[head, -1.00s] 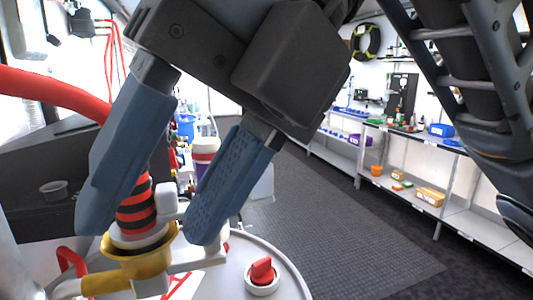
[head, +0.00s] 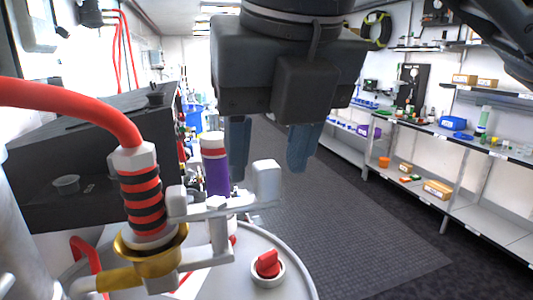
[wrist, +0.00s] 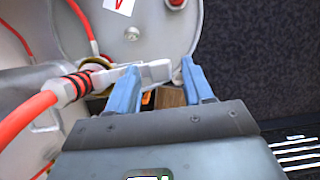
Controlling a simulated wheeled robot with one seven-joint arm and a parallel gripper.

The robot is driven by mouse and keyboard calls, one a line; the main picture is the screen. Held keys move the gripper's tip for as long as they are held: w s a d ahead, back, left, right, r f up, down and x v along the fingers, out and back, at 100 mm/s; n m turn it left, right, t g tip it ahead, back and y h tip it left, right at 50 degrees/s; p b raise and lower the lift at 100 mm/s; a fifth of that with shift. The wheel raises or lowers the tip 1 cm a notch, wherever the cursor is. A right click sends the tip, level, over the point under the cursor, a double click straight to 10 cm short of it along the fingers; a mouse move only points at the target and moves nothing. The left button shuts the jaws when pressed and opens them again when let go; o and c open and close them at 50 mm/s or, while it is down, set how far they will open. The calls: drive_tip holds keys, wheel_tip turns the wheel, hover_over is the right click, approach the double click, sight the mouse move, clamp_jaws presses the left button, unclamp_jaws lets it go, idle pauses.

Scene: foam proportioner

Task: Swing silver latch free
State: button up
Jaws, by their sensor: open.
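The silver latch (head: 232,203) is a pale grey lever on the hose fitting, with a square block (head: 267,182) at its free end. It points right from the fitting. My gripper (head: 269,168) is open, pointing down, with blue fingers on either side of the block's upper part as seen from the head. In the wrist view the latch (wrist: 155,70) runs between the open fingers of my gripper (wrist: 159,64). I cannot tell whether a finger touches it. The fitting has a black-and-red banded collar (head: 144,205) and a brass-coloured cup (head: 128,247).
A red hose (head: 80,98) arches left from the collar. A red knob (head: 267,263) sits on the round white lid (head: 300,275) below the latch. A purple bottle (head: 215,170) stands behind. Shelves line the right; the dark floor between is clear.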

drive_tip(key=shift+x, duration=1)
clamp_jaws()
